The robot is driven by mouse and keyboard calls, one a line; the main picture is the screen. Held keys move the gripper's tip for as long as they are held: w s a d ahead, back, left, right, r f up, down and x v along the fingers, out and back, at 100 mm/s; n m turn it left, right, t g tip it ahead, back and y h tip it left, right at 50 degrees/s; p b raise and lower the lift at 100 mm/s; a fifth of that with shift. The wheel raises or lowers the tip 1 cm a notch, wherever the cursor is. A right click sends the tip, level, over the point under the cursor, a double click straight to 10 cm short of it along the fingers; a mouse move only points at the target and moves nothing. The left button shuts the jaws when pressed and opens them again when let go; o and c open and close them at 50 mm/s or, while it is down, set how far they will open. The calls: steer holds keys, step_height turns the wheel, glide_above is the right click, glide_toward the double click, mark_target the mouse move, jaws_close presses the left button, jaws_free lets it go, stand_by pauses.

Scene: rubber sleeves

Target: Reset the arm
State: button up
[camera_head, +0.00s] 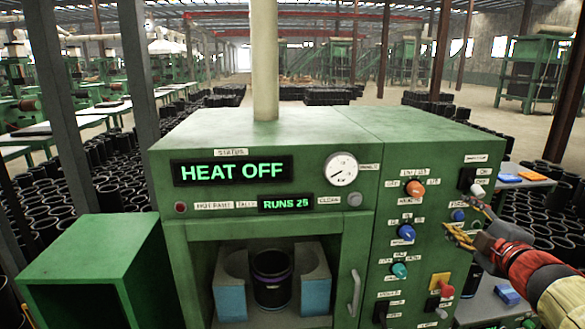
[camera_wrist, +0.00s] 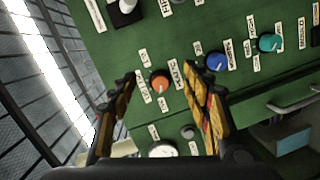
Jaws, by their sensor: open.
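My gripper (camera_head: 466,224) is at the right of the head view, in front of the right edge of the green machine's control panel (camera_head: 429,256). In the wrist view my gripper (camera_wrist: 160,98) has its two yellow-padded fingers spread apart, with nothing between them but the panel behind. An orange knob (camera_wrist: 160,83) shows between the fingers in the wrist view; it also shows in the head view (camera_head: 415,188). A blue knob (camera_wrist: 216,62) and a teal knob (camera_wrist: 270,43) lie beyond the right finger. My arm comes in from the lower right of the head view.
The machine's display (camera_head: 233,170) reads HEAT OFF and its counter (camera_head: 286,203) reads RUNS 25. A black sleeve (camera_head: 272,279) stands in the open chamber between pale blue-sided blocks. A round gauge (camera_head: 342,169) and a door handle (camera_head: 355,293) are nearby. Many black sleeves cover the floor.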

steer(key=s+d+f+m+g+h, duration=0.5)
steer(key=s+d+f+m+h, duration=0.15)
steer(key=s+d+m, duration=0.2)
steer(key=s+a+f+m+g, duration=0.3)
steer(key=s+f+m+g, duration=0.1)
steer(key=s+f+m, duration=0.15)
steer(key=s+a+f+y, duration=0.2)
steer(key=s+a, duration=0.2)
steer(key=a, duration=0.5)
steer(key=s+a+f+g+y, duration=0.1)
steer(key=s+a+f+y, duration=0.2)
steer(key=a, duration=0.7)
steer(key=s+a+f+g+y, duration=0.1)
steer(key=s+a, duration=0.4)
steer(key=a, duration=0.5)
steer(key=shift+a+f+n+y, duration=0.15)
steer(key=shift+f+n+y, duration=0.15)
steer(key=shift+f+y, duration=0.65)
steer(key=shift+w+r, duration=0.1)
steer(key=shift+r, duration=0.1)
steer(key=shift+c, duration=0.4)
